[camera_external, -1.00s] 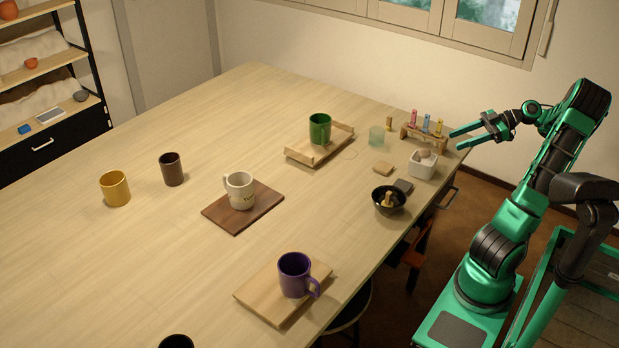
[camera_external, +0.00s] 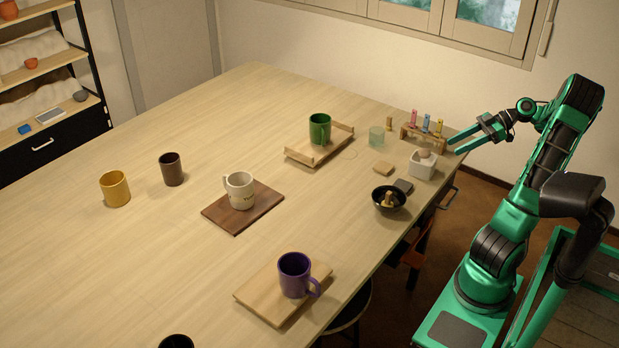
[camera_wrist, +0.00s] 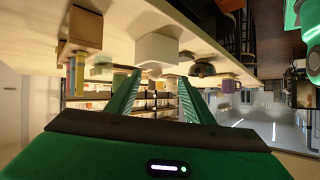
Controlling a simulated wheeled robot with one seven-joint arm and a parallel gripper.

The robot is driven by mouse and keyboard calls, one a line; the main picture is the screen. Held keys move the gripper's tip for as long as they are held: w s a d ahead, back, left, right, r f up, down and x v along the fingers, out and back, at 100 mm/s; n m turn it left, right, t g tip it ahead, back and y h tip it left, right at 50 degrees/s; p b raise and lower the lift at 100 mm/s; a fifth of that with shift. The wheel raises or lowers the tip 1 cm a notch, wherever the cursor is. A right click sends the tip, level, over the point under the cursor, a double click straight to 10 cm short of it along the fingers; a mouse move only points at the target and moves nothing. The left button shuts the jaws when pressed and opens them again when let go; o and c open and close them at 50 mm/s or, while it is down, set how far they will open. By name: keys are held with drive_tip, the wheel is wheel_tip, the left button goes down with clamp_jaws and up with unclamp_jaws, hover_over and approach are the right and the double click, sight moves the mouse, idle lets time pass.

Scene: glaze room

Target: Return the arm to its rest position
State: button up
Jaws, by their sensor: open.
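My gripper (camera_external: 454,142) is open and empty. The wrist picture looks upside down, with the table (camera_wrist: 215,48) across the top.
A white box (camera_external: 423,164), a dark bowl (camera_external: 388,201) and a glass (camera_external: 376,136) stand near the table edge. A green mug (camera_external: 319,129), a white mug (camera_external: 240,190) and a purple mug (camera_external: 294,273) stand on boards.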

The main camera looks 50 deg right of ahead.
drive_tip(key=a+f+m+g+h, duration=0.2)
drive_tip(key=a+f+m+g, duration=0.15)
drive_tip(key=a, duration=0.25)
drive_tip(key=a+f+m+g+h, duration=0.2)
drive_tip(key=a+m+g, duration=0.2)
drive_tip(key=a, duration=0.2)
drive_tip(key=s+a+m+g+h, duration=0.1)
drive_tip(key=s+a+m+h, duration=0.3)
drive_tip(key=s+a, duration=0.5)
drive_tip(key=shift+s+f+m, duration=0.25)
drive_tip(key=shift+s+m, duration=0.3)
drive_tip(key=shift+m, duration=0.7)
